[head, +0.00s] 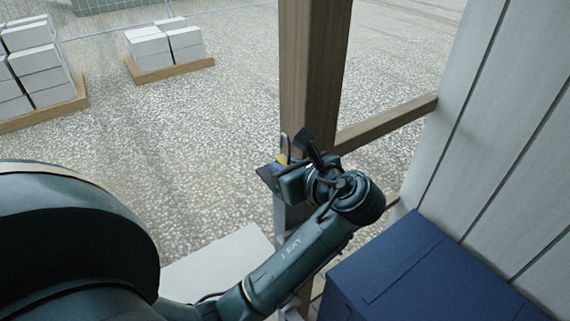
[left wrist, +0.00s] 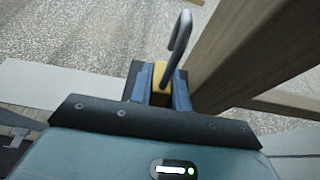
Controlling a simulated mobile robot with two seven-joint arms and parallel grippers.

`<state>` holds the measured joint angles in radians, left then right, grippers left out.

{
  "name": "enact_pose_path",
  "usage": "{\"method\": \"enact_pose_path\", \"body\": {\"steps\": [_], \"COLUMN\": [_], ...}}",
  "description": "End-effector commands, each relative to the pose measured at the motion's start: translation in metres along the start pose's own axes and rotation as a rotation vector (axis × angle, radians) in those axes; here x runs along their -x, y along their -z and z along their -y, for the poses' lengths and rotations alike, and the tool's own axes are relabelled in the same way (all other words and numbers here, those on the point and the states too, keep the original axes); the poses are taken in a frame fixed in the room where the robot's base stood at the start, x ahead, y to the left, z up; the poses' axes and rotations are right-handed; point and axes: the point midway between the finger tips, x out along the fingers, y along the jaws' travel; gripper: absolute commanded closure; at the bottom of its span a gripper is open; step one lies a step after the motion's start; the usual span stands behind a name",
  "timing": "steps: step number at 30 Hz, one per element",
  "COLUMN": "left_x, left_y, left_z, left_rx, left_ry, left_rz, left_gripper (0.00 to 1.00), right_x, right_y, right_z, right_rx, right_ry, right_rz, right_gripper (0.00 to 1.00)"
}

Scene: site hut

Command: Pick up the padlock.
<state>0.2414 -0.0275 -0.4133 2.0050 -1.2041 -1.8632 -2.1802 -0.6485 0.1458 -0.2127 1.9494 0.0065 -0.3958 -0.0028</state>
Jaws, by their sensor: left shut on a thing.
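The padlock (head: 281,159) has a yellow body and a grey metal shackle. In the head view it shows in part at the tip of my left gripper (head: 279,170), in front of the wooden post. In the left wrist view the padlock (left wrist: 160,76) sits between the two blue fingers of my left gripper (left wrist: 161,88), with its shackle standing up beyond them. The left gripper is shut on the yellow body. The lower part of the padlock is hidden by the fingers. My right gripper is not in view.
A wooden post (head: 314,75) stands close to the gripper, with a wooden rail (head: 388,125) running right to a pale plank wall (head: 500,130). A blue box (head: 420,275) is at the lower right. A pale flat surface (head: 222,268) lies below. Pallets of white blocks (head: 165,45) stand far off.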

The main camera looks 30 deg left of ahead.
Motion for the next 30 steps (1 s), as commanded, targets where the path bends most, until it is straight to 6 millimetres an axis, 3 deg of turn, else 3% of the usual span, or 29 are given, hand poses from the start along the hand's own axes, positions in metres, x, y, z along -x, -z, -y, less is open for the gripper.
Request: {"method": "enact_pose_path", "body": {"steps": [7,19,30], "left_x": [0.006,0.034,0.039], "left_y": [-0.015,-0.083,-0.093], "left_z": [0.001,0.001,0.000], "left_rx": [0.007,0.005,0.001], "left_ry": [0.002,0.001,0.000], "left_rz": [0.002,0.002,0.001], "left_gripper": [1.00,1.00,1.00], "right_x": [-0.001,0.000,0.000], "right_y": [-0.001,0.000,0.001], "right_z": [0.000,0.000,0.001], "right_rx": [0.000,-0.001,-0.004], "right_ry": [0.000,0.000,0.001], "right_rz": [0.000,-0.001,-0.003], "right_gripper": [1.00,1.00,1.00]}}
